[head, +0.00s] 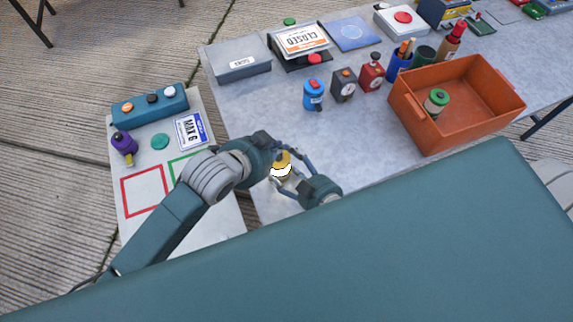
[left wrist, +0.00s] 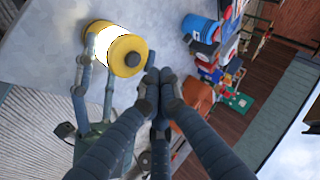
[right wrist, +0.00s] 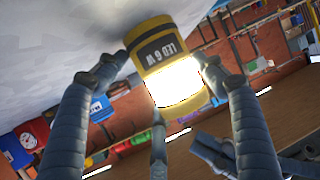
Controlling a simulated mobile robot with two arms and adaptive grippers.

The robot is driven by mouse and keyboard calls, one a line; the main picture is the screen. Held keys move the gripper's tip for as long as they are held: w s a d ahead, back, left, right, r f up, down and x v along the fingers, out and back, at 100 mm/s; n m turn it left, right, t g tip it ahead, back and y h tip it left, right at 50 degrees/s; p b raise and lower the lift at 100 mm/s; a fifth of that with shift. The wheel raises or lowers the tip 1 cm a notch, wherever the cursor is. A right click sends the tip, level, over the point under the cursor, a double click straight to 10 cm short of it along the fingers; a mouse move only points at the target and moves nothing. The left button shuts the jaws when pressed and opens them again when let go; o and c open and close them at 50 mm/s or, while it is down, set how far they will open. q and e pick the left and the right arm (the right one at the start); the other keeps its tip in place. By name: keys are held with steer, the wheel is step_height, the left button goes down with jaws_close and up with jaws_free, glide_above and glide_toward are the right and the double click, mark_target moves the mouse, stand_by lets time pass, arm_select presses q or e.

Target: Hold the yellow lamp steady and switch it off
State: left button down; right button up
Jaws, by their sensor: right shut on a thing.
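The yellow lamp (head: 281,157) is at the front edge of the grey table, its white band glowing. In the right wrist view the lamp (right wrist: 157,32) carries a label "LED 6 W" and its band is bright. My right gripper (right wrist: 160,72) is shut on it, fingers on both sides. In the left wrist view the lamp (left wrist: 98,33) shows a dark round button (left wrist: 133,59) on its yellow end. My left gripper (left wrist: 158,84) is shut and empty, fingertips together close beside the button; I cannot tell if they touch it.
An orange crate (head: 455,133) holding a green-topped item stands right on the table. Blue (head: 314,97), dark and red (head: 371,75) items stand behind the lamp. A side table (head: 134,228) with outlined squares and a purple item (head: 124,144) is at the left.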

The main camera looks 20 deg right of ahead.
mark_target(277, 159)
arm_select(q)
steer(key=shift+f, duration=1.1)
arm_select(e)
steer(key=shift+f, duration=0.1)
arm_select(q)
steer(key=shift+f, duration=0.1)
arm_select(e)
steer(key=shift+s, duration=0.1)
stand_by(0.3)
arm_select(q)
steer(key=shift+f, duration=0.35)
stand_by(0.4)
steer(key=shift+r, duration=0.45)
steer(key=shift+r, duration=3)
